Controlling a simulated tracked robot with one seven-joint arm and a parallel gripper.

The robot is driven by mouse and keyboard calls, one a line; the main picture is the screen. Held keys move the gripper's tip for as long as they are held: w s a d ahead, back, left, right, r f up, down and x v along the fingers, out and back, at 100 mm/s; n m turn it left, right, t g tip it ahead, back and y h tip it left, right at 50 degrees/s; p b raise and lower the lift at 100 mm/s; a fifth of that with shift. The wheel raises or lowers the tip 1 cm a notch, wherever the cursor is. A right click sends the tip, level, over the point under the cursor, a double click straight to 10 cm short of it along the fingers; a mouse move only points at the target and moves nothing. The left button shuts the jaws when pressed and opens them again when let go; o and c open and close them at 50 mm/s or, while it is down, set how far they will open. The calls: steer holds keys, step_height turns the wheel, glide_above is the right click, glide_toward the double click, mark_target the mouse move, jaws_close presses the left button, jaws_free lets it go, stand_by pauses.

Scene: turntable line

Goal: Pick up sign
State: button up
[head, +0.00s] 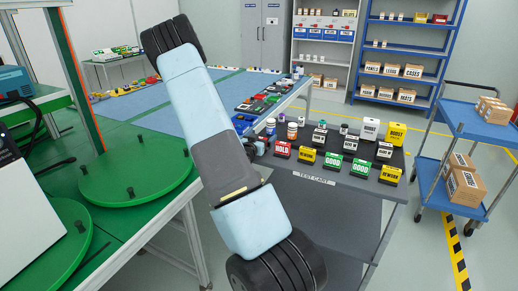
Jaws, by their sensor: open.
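Several small signs stand on the dark test cart (350,187) right of my arm in the head view. All stand upright and apart. The picture does not show which sign is meant. My pale blue arm crosses the middle of the view and hides the cart's left end.
Green turntables (130,165) lie at left. A blue trolley (473,122) with cartons stands at right. Clear floor lies between cart and trolley.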

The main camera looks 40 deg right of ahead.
steer(key=shift+c, duration=0.2)
steer(key=c, duration=1.1)
steer(key=shift+o, duration=0.2)
